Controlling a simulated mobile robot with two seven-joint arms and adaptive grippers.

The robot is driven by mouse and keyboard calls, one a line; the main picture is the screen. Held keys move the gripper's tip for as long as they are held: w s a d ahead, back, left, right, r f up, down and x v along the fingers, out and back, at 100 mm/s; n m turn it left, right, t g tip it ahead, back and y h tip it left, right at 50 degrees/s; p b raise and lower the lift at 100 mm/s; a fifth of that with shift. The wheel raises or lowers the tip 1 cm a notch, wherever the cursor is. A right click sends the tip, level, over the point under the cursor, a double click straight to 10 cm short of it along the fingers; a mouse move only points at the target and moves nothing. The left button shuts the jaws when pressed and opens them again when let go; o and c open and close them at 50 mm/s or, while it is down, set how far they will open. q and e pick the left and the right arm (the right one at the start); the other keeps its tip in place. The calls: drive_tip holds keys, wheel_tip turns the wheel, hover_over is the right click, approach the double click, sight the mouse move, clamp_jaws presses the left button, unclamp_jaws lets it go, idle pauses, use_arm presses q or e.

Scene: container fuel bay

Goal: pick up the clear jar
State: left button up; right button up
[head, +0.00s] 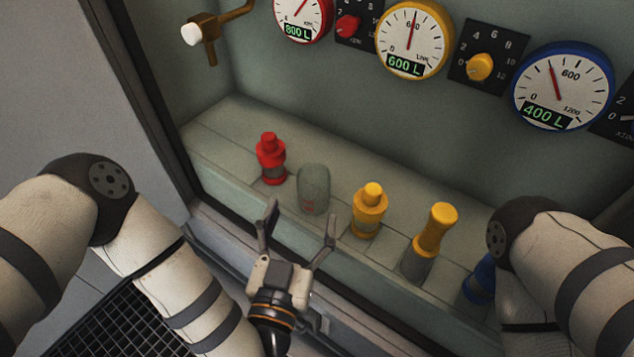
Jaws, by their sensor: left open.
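The clear jar (314,188) is a greyish, see-through rounded vessel with small red marks low on its side. It stands upright on the ledge (240,118) between a red-topped fitting and a yellow one. My left gripper (303,222) is open, its two fingers pointing up toward the jar from the front. The fingertips appear near the jar's lower part, with nothing between them that I can see held. Whether they touch the jar cannot be told. My right arm shows at the right, but its gripper is not visible.
A red fitting (271,158) stands close left of the jar. A yellow fitting (369,210) stands close right, then a taller yellow-topped one (430,242) and a blue one (480,281) partly behind my right arm. Gauges and knobs line the back wall. The ledge's far left is bare.

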sight(310, 188)
use_arm(q)
drive_tip(key=x, duration=0.6)
drive_tip(key=b+x, duration=0.1)
drive_tip(key=x, duration=0.2)
drive_tip(key=shift+w+d+r, duration=0.15)
drive_tip(key=shift+w+r, duration=0.1)
drive_tip(key=shift+r, duration=0.05)
drive_tip(key=c, duration=1.2)
